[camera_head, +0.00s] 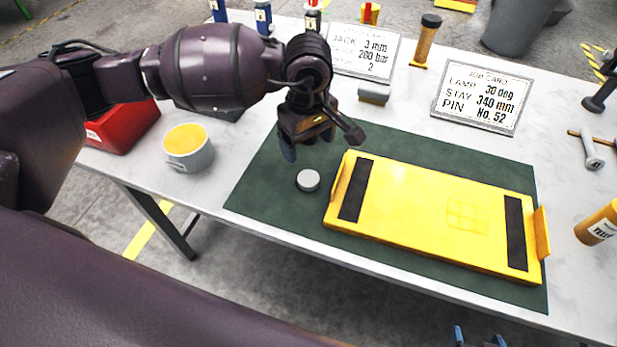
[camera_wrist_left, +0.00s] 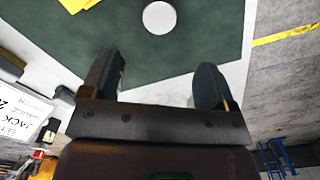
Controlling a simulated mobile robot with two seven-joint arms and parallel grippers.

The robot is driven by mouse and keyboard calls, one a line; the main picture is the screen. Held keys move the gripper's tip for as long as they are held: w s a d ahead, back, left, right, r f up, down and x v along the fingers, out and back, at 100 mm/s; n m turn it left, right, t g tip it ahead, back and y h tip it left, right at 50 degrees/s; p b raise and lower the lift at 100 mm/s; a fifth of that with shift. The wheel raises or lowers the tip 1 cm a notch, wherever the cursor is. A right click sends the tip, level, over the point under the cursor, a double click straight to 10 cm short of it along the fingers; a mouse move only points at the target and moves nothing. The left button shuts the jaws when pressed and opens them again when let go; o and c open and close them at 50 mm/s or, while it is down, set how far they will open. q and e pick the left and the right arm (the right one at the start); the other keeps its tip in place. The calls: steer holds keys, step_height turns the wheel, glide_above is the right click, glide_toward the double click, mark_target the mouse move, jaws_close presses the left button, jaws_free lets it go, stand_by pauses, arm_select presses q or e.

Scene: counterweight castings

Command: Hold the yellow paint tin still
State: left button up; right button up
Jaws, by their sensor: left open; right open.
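A grey tin with yellow paint showing at its open top (camera_head: 188,147) stands upright at the left of the table. A yellow cylinder (camera_head: 598,225) with a label beginning "YELL" lies or leans at the right edge, partly cut off; I cannot tell which of the two is the named tin. My left gripper (camera_head: 321,142) is open and empty above the green mat, right of the grey tin; its fingers also show in the left wrist view (camera_wrist_left: 156,85). My right gripper (camera_head: 480,340) shows only its fingertips at the bottom edge, open, in front of the table.
A yellow plate with black strips (camera_head: 420,212) lies on the green mat (camera_head: 262,188). A pale disc (camera_head: 308,180) sits beside it, also in the left wrist view (camera_wrist_left: 159,17). A red box (camera_head: 125,128) stands behind the grey tin. Job cards (camera_head: 482,98) stand at the back.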

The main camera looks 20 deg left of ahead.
arm_select(q)
glide_above(308, 178)
step_height(308, 178, down, 6)
steer(key=shift+r, duration=0.25)
arm_select(e)
steer(key=shift+w+r, duration=0.1)
steer(key=shift+w, duration=0.4)
steer(key=shift+s, duration=0.1)
